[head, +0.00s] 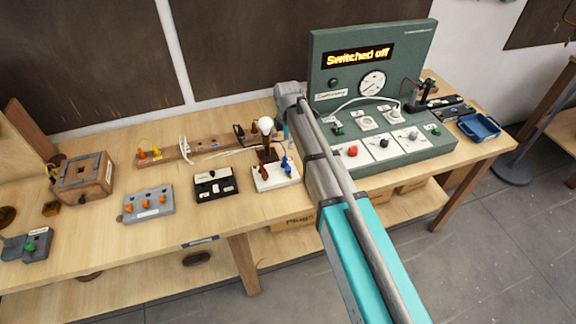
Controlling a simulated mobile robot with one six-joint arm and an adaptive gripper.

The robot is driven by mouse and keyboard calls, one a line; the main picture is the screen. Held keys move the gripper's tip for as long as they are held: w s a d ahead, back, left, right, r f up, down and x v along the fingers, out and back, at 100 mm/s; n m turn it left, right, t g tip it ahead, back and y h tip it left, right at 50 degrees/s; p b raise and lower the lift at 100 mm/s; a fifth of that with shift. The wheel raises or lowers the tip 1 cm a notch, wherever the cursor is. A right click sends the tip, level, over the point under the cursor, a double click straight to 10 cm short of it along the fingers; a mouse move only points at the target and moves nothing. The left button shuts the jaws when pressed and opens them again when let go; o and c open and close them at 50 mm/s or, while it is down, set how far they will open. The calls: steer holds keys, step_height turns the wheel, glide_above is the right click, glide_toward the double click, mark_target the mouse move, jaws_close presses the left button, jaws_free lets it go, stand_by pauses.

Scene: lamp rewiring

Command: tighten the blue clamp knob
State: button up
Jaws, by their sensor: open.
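The blue clamp knob (286,167) is at the right side of a small white block (276,184) on the wooden bench. Blue parts show there at more than one height, too small to tell apart. A brown clamp part stands at the block's left, and a white bulb (265,124) rises behind. My arm reaches in from the lower right to a grey wrist above and behind the block. My gripper (288,136) is mostly hidden behind my arm; a small part shows below the wrist, above the blue knob and apparently apart from it. Nothing is seen held.
A green panel (325,80) reading "Switched off" stands right of my arm. A black box (214,186) and a grey block with orange knobs (149,204) sit left of the white block. A wooden strip (195,148) lies behind. A blue tray (480,126) is far right.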

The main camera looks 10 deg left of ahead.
mark_target(288, 168)
steer(key=shift+f, duration=0.15)
step_height(288, 168, down, 14)
steer(key=b, duration=1.3)
steer(key=shift+r+b, duration=0.25)
steer(key=shift+b, duration=0.15)
stand_by(0.4)
jaws_close()
